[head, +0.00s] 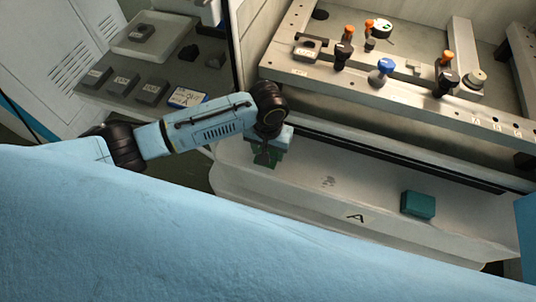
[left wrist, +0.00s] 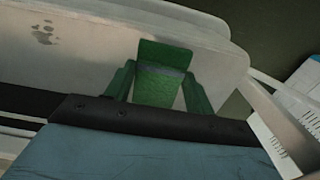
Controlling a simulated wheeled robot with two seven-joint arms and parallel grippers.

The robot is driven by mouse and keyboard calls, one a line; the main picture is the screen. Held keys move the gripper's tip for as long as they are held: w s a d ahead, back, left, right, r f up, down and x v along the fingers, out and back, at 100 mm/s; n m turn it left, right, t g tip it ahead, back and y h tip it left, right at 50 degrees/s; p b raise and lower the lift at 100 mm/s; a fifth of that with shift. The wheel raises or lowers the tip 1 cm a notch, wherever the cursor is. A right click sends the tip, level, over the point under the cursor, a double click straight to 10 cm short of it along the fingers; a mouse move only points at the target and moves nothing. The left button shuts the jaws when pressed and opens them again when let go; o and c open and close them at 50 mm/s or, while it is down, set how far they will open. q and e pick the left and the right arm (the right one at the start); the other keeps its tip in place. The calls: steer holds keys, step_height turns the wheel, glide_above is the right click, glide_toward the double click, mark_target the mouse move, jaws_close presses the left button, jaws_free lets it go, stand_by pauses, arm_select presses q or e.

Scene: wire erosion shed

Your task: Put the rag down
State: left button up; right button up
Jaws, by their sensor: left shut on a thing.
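My left gripper (head: 266,160) is over the left end of a pale trough (head: 300,200) at the front of the machine. In the left wrist view its two green fingers (left wrist: 160,98) are shut on a green piece, which I take for the rag (left wrist: 162,53). The rag has a greyish band across it and is close in colour to the fingers. In the head view it cannot be told apart from them. Whether it touches the trough I cannot tell. My right gripper is not in view.
A teal block (head: 418,204) lies in the trough at the right, beyond a black letter A. A dark smudge (head: 328,182) marks the trough; the stretch between is clear. Above is a machine bed (head: 400,95) with several knobs. A grey table (head: 112,97) with several blocks stands left.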

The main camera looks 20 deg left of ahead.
arm_select(q)
step_height(320, 180, down, 3)
steer(key=shift+r+b, duration=0.15)
steer(key=shift+b, duration=0.15)
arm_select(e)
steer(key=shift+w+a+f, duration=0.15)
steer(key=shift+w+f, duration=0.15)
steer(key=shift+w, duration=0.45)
arm_select(q)
steer(key=shift+f, duration=0.3)
steer(key=o, duration=0.9)
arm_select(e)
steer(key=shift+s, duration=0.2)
arm_select(q)
steer(key=shift+r, duration=0.1)
